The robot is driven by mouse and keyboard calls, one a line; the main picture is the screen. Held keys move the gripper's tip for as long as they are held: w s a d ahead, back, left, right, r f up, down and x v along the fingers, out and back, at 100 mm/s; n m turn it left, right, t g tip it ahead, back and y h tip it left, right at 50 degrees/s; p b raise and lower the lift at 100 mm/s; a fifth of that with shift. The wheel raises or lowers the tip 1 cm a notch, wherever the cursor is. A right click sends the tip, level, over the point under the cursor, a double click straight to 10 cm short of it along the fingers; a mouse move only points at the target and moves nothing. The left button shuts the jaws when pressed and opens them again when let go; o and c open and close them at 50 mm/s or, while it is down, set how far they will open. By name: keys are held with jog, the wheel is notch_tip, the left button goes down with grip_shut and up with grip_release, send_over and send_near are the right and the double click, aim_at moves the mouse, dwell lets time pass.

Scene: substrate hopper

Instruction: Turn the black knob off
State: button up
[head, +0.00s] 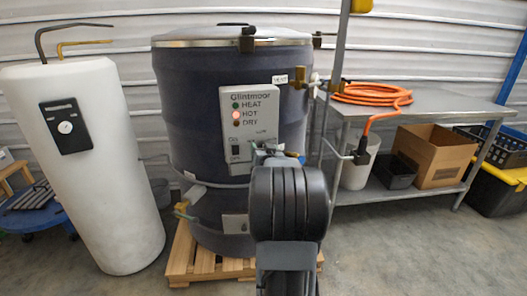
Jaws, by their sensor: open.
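The grey control panel (250,104) is on the front of the dark drum (180,100). It carries lamps marked HEAT, HOT and DRY; the HOT lamp (236,117) glows pinkish red. A dark rocker switch (235,152) with ON and OFF marks sits at the panel's lower left. Small "LOW" lettering shows to its right. I cannot make out the black knob; my arm and gripper cover the panel's lower right. My gripper (268,151) is in front of that corner, small and mostly hidden behind my arm. It is open; whether it touches anything cannot be told.
The drum stands on a wooden pallet (199,263). A white tank (121,205) with a gauge stands at left. At right, a metal table (440,103) holds an orange hose (372,93), with a cardboard box (432,156) below. Pipe fittings and a post stand beside the drum.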

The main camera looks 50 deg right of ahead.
jog(key=c, duration=0.9)
jog(key=shift+f+n+b, duration=0.15)
jog(key=shift+n+b, duration=0.15)
jog(key=shift+b, duration=0.15)
jog(key=shift+n+b, duration=4.7)
jog(key=shift+n, duration=1.1)
